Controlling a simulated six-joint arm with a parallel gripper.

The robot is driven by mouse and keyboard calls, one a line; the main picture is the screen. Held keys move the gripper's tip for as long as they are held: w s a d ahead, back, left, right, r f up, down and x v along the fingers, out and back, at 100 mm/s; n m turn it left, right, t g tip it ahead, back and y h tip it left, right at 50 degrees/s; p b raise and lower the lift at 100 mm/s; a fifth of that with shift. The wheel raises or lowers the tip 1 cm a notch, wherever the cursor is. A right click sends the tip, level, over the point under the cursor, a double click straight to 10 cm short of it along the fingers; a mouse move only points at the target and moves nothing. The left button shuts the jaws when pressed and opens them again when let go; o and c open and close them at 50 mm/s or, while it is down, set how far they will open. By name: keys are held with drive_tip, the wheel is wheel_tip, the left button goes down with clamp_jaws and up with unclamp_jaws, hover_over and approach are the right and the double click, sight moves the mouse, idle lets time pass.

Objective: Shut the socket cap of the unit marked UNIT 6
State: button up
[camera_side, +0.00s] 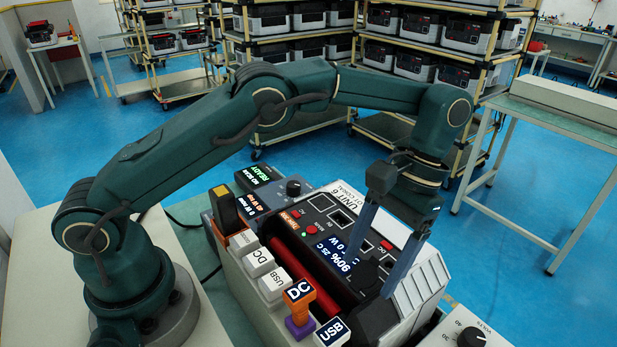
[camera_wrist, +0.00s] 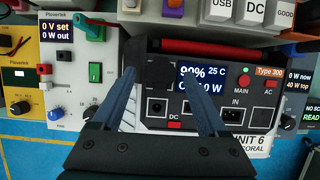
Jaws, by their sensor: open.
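The unit marked UNIT 6 (camera_side: 408,238) is a dark-faced box with a lit screen (camera_side: 337,255) reading 90%. Its face also shows in the wrist view (camera_wrist: 230,97), with the UNIT 6 label partly hidden at the lower right. A dark square flap (camera_wrist: 160,75), which looks like the socket cap standing open, is left of the screen, above a round DC socket (camera_wrist: 157,107). In the side view a black piece (camera_side: 368,274) there is partly hidden by a finger. My gripper (camera_wrist: 158,70) is open, its fingertips on either side of the flap; contact cannot be told.
A red handle bar (camera_side: 305,268) runs along the unit. Blocks marked DC (camera_side: 298,291) and USB (camera_side: 331,332) stand beside it. A Plovertek supply (camera_wrist: 58,65) with knobs is close on the left in the wrist view.

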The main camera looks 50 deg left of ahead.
drive_tip(key=shift+s+r+t, duration=0.1)
drive_tip(key=shift+r+t, duration=0.05)
drive_tip(key=shift+t, duration=0.25)
